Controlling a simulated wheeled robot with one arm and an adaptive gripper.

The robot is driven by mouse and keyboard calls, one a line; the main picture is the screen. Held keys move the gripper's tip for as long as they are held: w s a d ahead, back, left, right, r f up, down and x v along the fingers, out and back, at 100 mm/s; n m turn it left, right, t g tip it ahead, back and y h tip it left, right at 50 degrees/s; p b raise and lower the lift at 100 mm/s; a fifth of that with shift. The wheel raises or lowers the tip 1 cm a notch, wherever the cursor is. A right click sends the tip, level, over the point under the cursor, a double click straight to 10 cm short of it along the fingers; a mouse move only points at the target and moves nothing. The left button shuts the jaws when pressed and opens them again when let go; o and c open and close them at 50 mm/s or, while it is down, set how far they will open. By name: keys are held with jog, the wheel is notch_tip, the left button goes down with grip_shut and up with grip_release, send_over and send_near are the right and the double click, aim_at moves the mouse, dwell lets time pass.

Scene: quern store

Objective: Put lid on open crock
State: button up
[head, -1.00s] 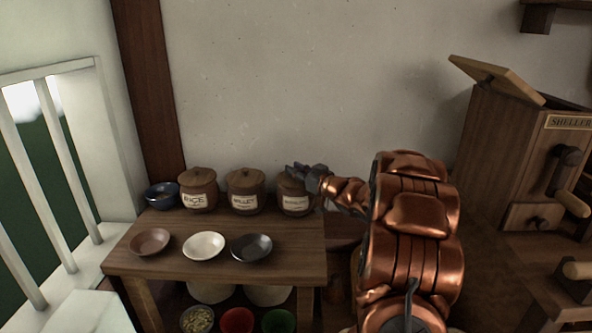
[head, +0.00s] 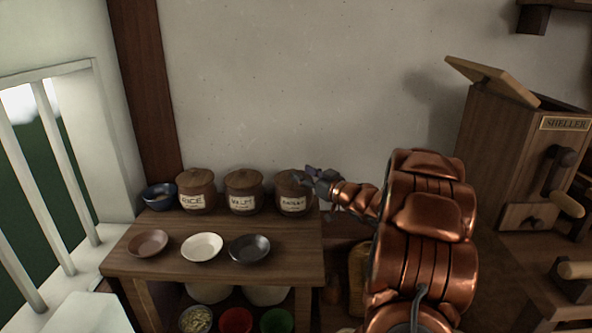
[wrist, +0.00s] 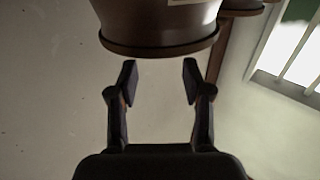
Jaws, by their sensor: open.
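Three brown labelled crocks stand in a row at the back of the small wooden table. The rice crock (head: 196,192) and millet crock (head: 243,193) wear knobbed lids. The right crock (head: 290,197) has a label too small to read surely, and my gripper partly covers its top, so I cannot tell whether it is lidded. My gripper (head: 312,177) is at its upper right side. In the wrist view, my gripper (wrist: 160,75) is open with nothing between its fingers. A crock (wrist: 155,25) with a projecting rim fills the top there, just beyond the fingertips. I see no loose lid clearly.
A blue bowl (head: 160,196) stands left of the crocks. Brown (head: 148,243), white (head: 202,247) and dark (head: 249,249) dishes sit along the front of the table (head: 215,271). More bowls are below. A wooden sheller (head: 515,165) stands at right.

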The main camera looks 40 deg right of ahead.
jog(key=s+d+p, duration=0.1)
jog(key=s, duration=0.6)
jog(key=s+a+f+m+g+h, duration=0.1)
jog(key=a+f+g+h, duration=0.1)
jog(key=g, duration=0.1)
jog(key=s+a+f+m+g+h, duration=0.1)
jog(key=s+a+f+g+h, duration=0.1)
jog(key=a+g, duration=0.1)
jog(key=s+a+f+m+g+h, duration=0.1)
jog(key=s+a+f+g+h, duration=0.1)
jog(key=g+h, duration=0.1)
jog(key=shift+a+f+g, duration=0.1)
jog(key=shift+a+g, duration=0.3)
jog(key=shift+g, duration=0.2)
jog(key=s+a+f+g+y, duration=0.1)
jog(key=s+a+g, duration=0.4)
jog(key=s+a, duration=0.8)
jog(key=s+a+f+n+g+y, duration=0.1)
jog(key=s+a+g+y, duration=0.2)
jog(key=s+a, duration=1)
jog(key=s+g, duration=0.3)
jog(key=s, duration=0.3)
jog(key=shift+s+a+f+n+y, duration=0.15)
jog(key=shift+s+n+y, duration=0.1)
jog(key=shift+n+y, duration=0.05)
